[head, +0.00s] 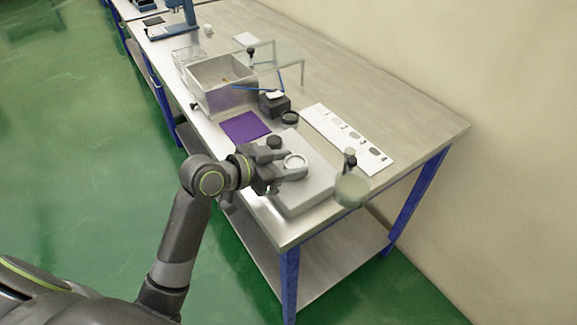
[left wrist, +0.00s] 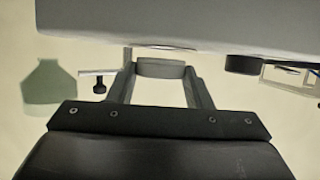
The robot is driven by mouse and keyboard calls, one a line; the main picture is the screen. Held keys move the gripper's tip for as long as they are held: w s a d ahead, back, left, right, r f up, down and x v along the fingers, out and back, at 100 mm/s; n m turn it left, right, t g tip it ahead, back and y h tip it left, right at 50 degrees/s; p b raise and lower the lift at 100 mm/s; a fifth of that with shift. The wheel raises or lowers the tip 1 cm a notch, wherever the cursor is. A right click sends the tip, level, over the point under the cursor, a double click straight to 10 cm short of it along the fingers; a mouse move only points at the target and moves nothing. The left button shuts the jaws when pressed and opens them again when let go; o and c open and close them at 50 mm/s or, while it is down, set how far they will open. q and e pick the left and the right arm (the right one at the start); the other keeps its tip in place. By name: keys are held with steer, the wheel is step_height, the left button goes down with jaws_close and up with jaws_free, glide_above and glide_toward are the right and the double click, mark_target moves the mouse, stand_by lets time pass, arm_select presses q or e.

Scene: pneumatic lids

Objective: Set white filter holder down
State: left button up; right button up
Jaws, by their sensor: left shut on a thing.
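The white filter holder (head: 295,160) shows as a small pale round piece with a ring-like rim at my left gripper (head: 291,170). The left gripper is shut on it, at the near side of the grey raised platform (head: 318,190). In the left wrist view, the holder (left wrist: 160,68) sits between the two fingers, close to the platform's edge (left wrist: 200,22). I cannot tell whether the holder touches the platform. My right gripper is in neither view.
A purple mat (head: 244,126), a black device (head: 274,104) and a metal bin (head: 222,88) stand farther back. A numbered white strip (head: 345,138) lies to the right. A pale green glass vessel (head: 352,190) is at the platform's right end. A black knob (head: 274,142) is close to the gripper.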

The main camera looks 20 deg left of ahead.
arm_select(q)
steer(key=shift+f, duration=0.5)
steer(key=shift+f, duration=0.1)
steer(key=o, duration=0.9)
steer(key=shift+o, duration=0.3)
steer(key=shift+r, duration=0.2)
steer(key=v, duration=1.2)
steer(key=shift+f, duration=0.1)
